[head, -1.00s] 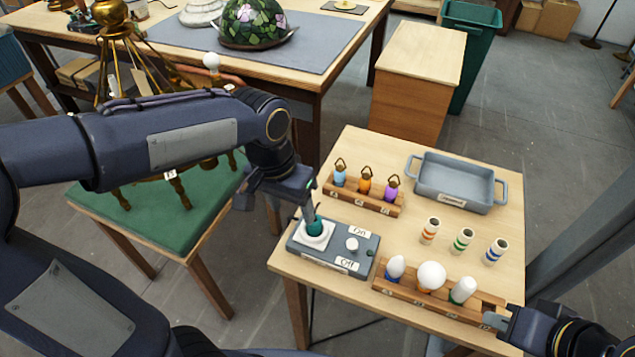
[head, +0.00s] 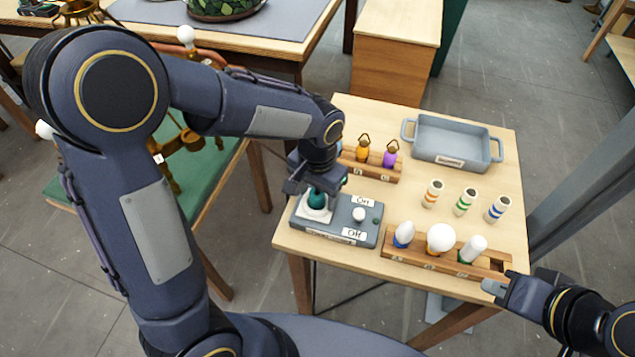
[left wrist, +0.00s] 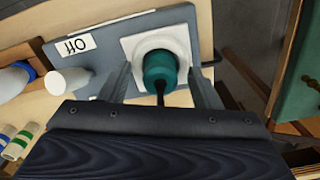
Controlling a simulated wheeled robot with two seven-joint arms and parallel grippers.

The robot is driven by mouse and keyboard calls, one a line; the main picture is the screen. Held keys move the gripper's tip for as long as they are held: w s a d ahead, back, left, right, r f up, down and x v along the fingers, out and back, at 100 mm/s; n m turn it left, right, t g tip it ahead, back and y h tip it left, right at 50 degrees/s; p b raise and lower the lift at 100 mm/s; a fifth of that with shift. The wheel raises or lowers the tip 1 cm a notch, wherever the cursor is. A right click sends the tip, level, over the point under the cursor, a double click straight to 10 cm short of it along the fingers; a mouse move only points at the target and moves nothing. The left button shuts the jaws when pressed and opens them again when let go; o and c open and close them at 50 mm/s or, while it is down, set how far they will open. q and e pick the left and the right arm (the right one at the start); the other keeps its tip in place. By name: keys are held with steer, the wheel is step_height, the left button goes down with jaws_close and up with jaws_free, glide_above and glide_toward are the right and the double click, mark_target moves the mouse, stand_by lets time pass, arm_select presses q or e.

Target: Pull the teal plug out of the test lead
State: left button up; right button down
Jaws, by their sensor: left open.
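The teal plug (head: 317,199) stands upright in a white square socket (head: 318,215) at the left end of the grey switch box (head: 340,233). It also shows in the left wrist view (left wrist: 161,70), with a dark cord running from it towards my gripper. My left gripper (head: 318,188) is open above the plug, its fingers on either side of it. In the left wrist view both fingers stand apart from the plug. My right gripper (head: 493,288) is by the table's front right corner; its finger gap is unclear. No separate test lead can be made out.
The box carries On and Off labels and a white knob (head: 359,214). A bulb rack (head: 395,257) stands right of it, a rack of coloured fittings (head: 372,168) behind. The table's middle is clear.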

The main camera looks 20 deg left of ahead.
mark_target(318, 192)
arm_select(q)
steer(key=shift+f, duration=0.1)
steer(key=c, duration=1.1)
steer(key=shift+o, duration=0.2)
steer(key=shift+r+p, duration=1.9)
steer(key=shift+r, duration=0.5)
steer(key=shift+f, duration=0.1)
